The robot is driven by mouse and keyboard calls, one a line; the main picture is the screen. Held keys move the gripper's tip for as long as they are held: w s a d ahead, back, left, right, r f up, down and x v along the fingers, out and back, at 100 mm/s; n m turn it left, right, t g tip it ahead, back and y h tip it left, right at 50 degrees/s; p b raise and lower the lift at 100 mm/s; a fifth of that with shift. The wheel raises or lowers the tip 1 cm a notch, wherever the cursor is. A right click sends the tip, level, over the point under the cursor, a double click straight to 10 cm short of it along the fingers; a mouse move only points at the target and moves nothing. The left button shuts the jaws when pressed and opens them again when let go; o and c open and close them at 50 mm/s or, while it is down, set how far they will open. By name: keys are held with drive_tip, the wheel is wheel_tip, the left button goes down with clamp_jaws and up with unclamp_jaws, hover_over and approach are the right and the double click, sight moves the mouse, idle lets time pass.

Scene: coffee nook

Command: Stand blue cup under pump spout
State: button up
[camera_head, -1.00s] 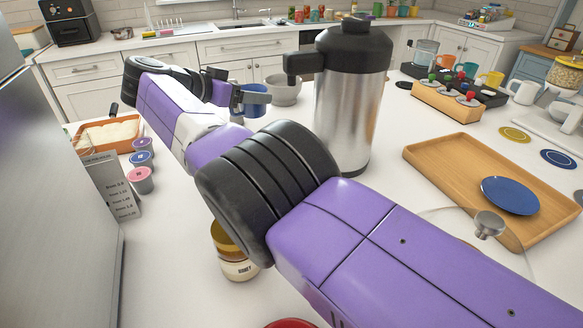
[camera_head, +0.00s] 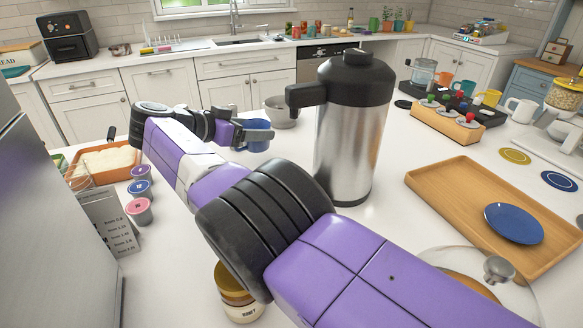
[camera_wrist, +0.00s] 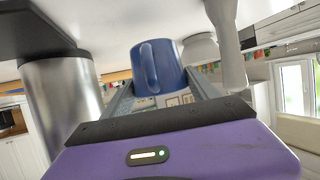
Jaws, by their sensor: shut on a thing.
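The blue cup (camera_head: 257,145) is held in my gripper (camera_head: 252,134), left of the pump pot and lower than its spout in the head view. In the wrist view the cup (camera_wrist: 170,66) sits between my gripper's fingers (camera_wrist: 160,92), its handle facing the camera. The steel pump pot (camera_head: 348,150) stands upright on the counter; its black spout (camera_head: 303,95) points left. In the wrist view the pot's steel body (camera_wrist: 62,105) is at the left, apart from the cup. Whether the cup touches the counter is unclear.
A grey bowl (camera_head: 281,113) is behind the cup. A honey jar (camera_head: 238,298) is under my arm, with pods (camera_head: 140,188) and a sign (camera_head: 108,222) at left. A wooden tray (camera_head: 440,185) with a blue saucer (camera_head: 513,223) lies at right.

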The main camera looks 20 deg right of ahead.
drive_tip(key=shift+s+r+p, duration=0.25)
drive_tip(key=shift+r+p, duration=0.15)
drive_tip(key=shift+p, duration=0.8)
drive_tip(key=s+p, duration=0.1)
drive_tip(key=p, duration=0.4)
drive_tip(key=shift+s+d, duration=0.1)
drive_tip(key=shift+d, duration=0.05)
drive_tip(key=p, duration=0.2)
drive_tip(key=shift+s+p, duration=0.3)
drive_tip(key=shift+s, duration=0.05)
drive_tip(key=shift+s+d+f+p, duration=0.15)
drive_tip(key=shift+s+p, duration=0.15)
drive_tip(key=shift+p, duration=0.15)
drive_tip(key=s+p, duration=0.3)
drive_tip(key=s, duration=0.1)
drive_tip(key=s+d+p, duration=0.1)
drive_tip(key=s+p, duration=0.2)
drive_tip(key=s, duration=0.2)
drive_tip(key=s+d+p, duration=0.1)
drive_tip(key=s+p, duration=0.2)
drive_tip(key=s, duration=0.2)
drive_tip(key=shift+s+d+f+p, duration=0.1)
drive_tip(key=shift+s+f+p, duration=0.05)
drive_tip(key=shift+p, duration=0.25)
drive_tip(key=shift+f+p, duration=0.65)
drive_tip(key=shift+f, duration=1.15)
drive_tip(key=shift+f, duration=0.15)
drive_tip(key=o, duration=1.5)
drive_tip(key=shift+o, duration=0.2)
